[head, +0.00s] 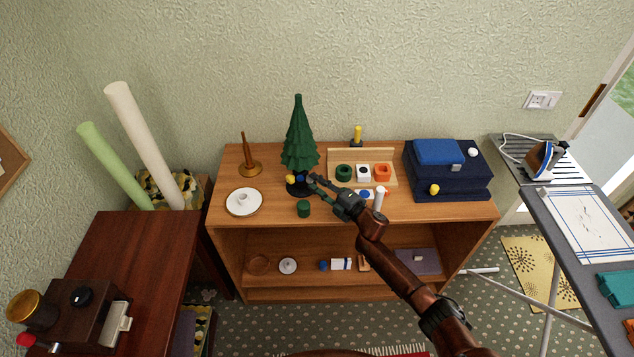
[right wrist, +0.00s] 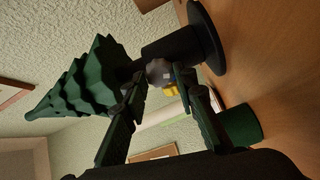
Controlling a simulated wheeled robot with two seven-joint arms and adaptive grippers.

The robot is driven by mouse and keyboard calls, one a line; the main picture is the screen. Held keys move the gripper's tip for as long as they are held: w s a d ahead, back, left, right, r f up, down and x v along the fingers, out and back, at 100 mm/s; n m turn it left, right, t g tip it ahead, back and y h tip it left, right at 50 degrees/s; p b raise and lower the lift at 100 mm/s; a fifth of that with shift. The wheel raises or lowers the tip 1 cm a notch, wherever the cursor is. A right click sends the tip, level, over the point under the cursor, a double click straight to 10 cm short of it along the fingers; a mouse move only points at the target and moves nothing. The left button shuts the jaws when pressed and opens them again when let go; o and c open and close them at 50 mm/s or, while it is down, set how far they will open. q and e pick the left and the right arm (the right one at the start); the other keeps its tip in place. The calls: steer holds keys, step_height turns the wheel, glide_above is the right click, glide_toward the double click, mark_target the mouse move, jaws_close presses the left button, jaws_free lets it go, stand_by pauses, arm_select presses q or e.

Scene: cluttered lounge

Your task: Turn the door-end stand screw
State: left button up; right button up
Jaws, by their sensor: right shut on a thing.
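A small green artificial tree (head: 299,135) stands upright in a black stand (head: 297,190) on the wooden shelf unit. A yellow screw knob (head: 290,178) and a blue one (head: 301,178) show on the stand. My right gripper (head: 313,180) reaches in from the right at the stand's right side, the side towards the door. In the right wrist view its fingers (right wrist: 160,84) are shut on a grey round screw knob (right wrist: 158,72), next to the black stand (right wrist: 172,46). Yellow and blue bits show just behind that knob. My left gripper is not in view.
A green cylinder (head: 303,209) stands close in front of the stand. A white dish (head: 244,202) and a wooden cone-like holder (head: 249,160) are to the left. A wooden tray (head: 390,155) of small items and a dark blue box (head: 450,182) are to the right.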

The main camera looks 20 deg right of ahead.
steer(key=shift+d+r+m+p, duration=0.1)
steer(key=shift+m+p, duration=0.75)
steer(key=shift+m, duration=0.85)
steer(key=o, duration=1.2)
steer(key=shift+c, duration=0.2)
steer(key=shift+s, duration=0.1)
steer(key=v, duration=1.1)
steer(key=shift+s+d, duration=0.2)
steer(key=shift+s, duration=0.15)
